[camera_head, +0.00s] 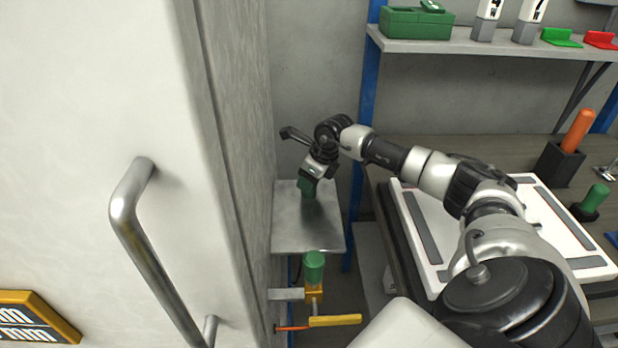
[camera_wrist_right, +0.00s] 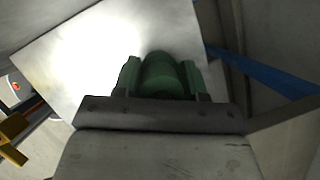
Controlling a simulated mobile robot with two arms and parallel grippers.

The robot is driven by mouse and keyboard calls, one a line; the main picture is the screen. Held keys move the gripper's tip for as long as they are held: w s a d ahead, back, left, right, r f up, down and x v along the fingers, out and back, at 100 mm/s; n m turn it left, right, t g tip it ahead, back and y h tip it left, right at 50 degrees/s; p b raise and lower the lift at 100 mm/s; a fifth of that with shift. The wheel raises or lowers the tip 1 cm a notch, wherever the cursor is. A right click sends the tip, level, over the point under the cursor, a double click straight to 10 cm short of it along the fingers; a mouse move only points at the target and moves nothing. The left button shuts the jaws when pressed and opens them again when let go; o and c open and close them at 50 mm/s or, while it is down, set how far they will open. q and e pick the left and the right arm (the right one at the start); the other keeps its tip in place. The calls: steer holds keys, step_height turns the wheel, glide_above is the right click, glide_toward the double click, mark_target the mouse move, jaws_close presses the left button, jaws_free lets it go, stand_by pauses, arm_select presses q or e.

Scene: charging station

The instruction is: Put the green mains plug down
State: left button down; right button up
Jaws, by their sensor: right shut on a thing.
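The green mains plug (camera_head: 306,187) is at the tip of my right gripper (camera_head: 311,181), over the small grey metal shelf (camera_head: 305,236). In the right wrist view the green plug (camera_wrist_right: 163,76) sits between the two fingers of my right gripper (camera_wrist_right: 160,82), which is shut on it. The bare metal plate of the shelf (camera_wrist_right: 80,55) lies behind it. I cannot tell whether the plug touches the shelf. My left gripper is not in view.
A large pale cabinet with a metal handle (camera_head: 150,250) fills the left. Below the shelf is a green-topped fitting (camera_head: 314,266) with a yellow lever (camera_head: 335,320). A workbench (camera_head: 480,150) with a white panel stands right. An upper shelf (camera_head: 480,47) holds a green box (camera_head: 415,24).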

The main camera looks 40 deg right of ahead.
steer(key=shift+f, duration=0.1)
steer(key=o, duration=0.9)
steer(key=shift+o, duration=0.2)
steer(key=v, duration=1.2)
